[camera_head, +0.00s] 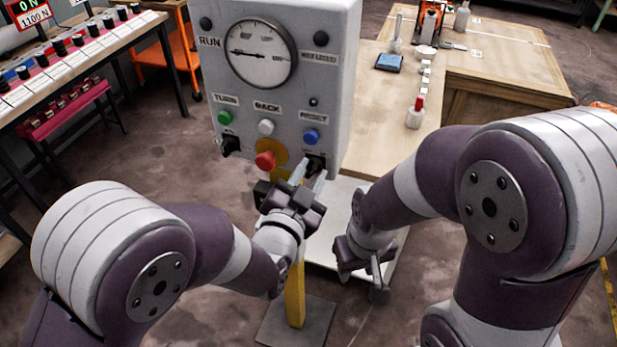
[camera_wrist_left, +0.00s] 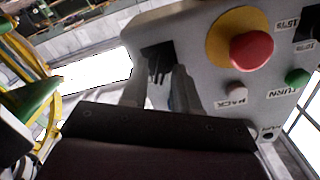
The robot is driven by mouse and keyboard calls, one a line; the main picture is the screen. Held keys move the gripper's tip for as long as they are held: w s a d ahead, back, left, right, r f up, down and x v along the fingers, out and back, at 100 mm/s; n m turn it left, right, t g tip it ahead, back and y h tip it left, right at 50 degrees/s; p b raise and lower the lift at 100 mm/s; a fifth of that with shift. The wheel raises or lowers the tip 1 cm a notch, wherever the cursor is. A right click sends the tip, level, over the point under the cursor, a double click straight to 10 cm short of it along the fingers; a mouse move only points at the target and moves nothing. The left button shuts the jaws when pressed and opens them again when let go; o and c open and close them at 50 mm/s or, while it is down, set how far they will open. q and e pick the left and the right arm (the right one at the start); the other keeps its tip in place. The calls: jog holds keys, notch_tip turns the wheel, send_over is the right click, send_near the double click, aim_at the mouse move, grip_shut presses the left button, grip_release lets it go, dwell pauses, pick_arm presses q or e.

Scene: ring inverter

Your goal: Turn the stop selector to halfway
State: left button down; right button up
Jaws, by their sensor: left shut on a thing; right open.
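The grey control box (camera_head: 282,80) carries two black selectors along its lower edge, one at the left (camera_head: 231,146) and one at the right (camera_head: 316,160). The small labels by them are too small to read surely, so I cannot tell which is the stop selector. My left gripper (camera_head: 308,177) is at the right selector, its fingers shut on it and partly hiding it. In the left wrist view, which looks upside down, the black selector (camera_wrist_left: 158,62) sits between the fingertips. My right gripper (camera_head: 372,275) is open and empty, below and right of the box.
A red stop button (camera_head: 265,160) on a yellow disc is close left of my left gripper. A blue button (camera_head: 311,136) is just above. Green (camera_head: 224,117) and white (camera_head: 266,127) buttons sit further left. A wooden bench (camera_head: 385,110) stands behind at the right.

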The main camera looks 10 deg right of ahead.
pick_arm(q)
jog(key=shift+m, duration=0.4)
jog(key=c, duration=1.2)
grip_release()
jog(key=b+v, duration=0.1)
jog(key=v, duration=1.1)
jog(key=shift+s+a, duration=0.2)
jog(key=shift+s, duration=0.1)
